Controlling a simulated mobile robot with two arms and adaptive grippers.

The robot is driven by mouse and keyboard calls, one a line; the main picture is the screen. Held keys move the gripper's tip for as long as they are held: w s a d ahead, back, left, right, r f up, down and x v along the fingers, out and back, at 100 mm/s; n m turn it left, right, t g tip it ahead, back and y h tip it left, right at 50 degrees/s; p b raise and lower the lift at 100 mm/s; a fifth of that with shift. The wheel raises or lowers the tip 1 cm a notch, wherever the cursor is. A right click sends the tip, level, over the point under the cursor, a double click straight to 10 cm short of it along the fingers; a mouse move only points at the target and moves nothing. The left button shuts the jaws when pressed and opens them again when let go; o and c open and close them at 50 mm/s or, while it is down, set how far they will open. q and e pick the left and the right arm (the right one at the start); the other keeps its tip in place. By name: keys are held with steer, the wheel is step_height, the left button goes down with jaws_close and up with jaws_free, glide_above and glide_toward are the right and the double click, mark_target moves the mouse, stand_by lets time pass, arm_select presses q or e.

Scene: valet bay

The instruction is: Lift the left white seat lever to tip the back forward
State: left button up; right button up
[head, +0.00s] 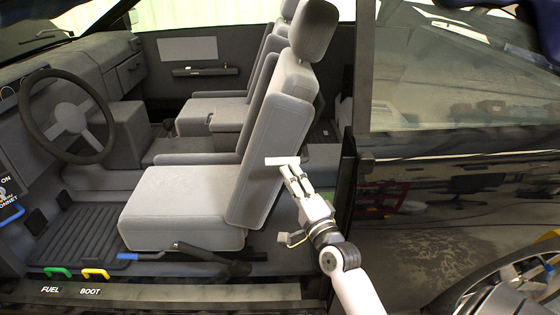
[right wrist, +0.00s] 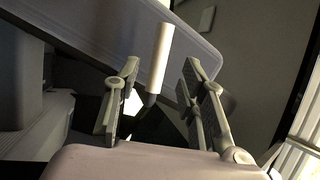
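The white seat lever (head: 282,161) sticks out at the side of the grey seat back (head: 262,165) of the near seat. In the right wrist view the lever (right wrist: 160,58) is a white bar on a dark stem. My right gripper (head: 292,174) is right at the lever, coming from below and to the right. In the right wrist view the gripper (right wrist: 160,80) is open, with one finger on each side of the lever. Gaps show between the lever and both fingers. The seat back stands upright, leaning slightly back. My left gripper is not in view.
The dark door pillar (head: 343,185) stands close to the right of my right arm. A black handle (head: 215,259) and a blue lever (head: 141,256) are low by the seat cushion. Green (head: 57,271) and yellow (head: 95,273) levers sit on the sill. The steering wheel (head: 68,117) is at left.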

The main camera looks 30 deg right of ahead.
mark_target(280, 159)
steer(key=x, duration=0.7)
steer(key=shift+w, duration=0.1)
steer(key=shift+c, duration=0.2)
jaws_close()
steer(key=shift+f, duration=0.1)
stand_by(0.4)
